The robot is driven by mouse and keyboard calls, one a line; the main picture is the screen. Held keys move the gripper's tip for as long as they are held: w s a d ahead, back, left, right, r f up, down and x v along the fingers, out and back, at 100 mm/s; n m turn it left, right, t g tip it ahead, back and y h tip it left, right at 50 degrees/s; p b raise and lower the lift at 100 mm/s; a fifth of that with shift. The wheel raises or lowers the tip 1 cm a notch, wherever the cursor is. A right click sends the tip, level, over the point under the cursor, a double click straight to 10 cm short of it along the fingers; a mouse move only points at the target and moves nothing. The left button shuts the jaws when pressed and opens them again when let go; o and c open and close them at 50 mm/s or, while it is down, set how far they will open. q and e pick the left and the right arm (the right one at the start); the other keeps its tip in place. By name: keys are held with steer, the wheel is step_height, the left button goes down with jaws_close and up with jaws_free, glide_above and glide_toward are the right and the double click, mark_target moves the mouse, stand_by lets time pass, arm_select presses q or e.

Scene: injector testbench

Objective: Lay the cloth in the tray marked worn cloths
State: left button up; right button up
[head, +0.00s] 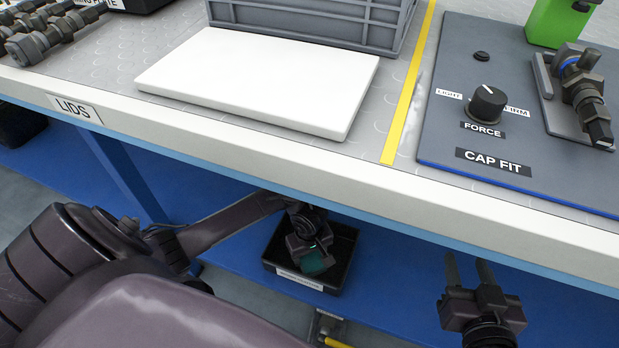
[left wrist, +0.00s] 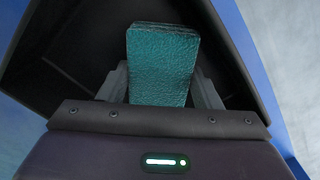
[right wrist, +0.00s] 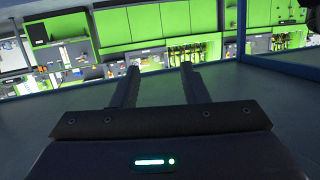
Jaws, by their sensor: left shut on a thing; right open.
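The teal cloth (left wrist: 162,65) is a small folded block held between the fingers of my left gripper (left wrist: 163,85). In the head view the cloth (head: 316,262) shows below my left gripper (head: 312,250), at the black tray (head: 341,250) on the blue lower shelf. The tray has a white label on its front, too small to read. In the left wrist view the dark tray (left wrist: 60,70) surrounds the cloth; whether the cloth touches its floor I cannot tell. My right gripper (head: 468,268) is open and empty, in front of the bench at the right.
The bench's front edge (head: 300,150) overhangs the shelf above my left arm. On top are a white board (head: 258,80), a grey crate (head: 310,22) and the cap fit panel (head: 510,120). The blue shelf (head: 400,290) is clear right of the tray.

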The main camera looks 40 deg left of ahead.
arm_select(q)
steer(key=shift+f, duration=0.1)
steer(key=o, duration=0.9)
steer(key=shift+o, duration=0.2)
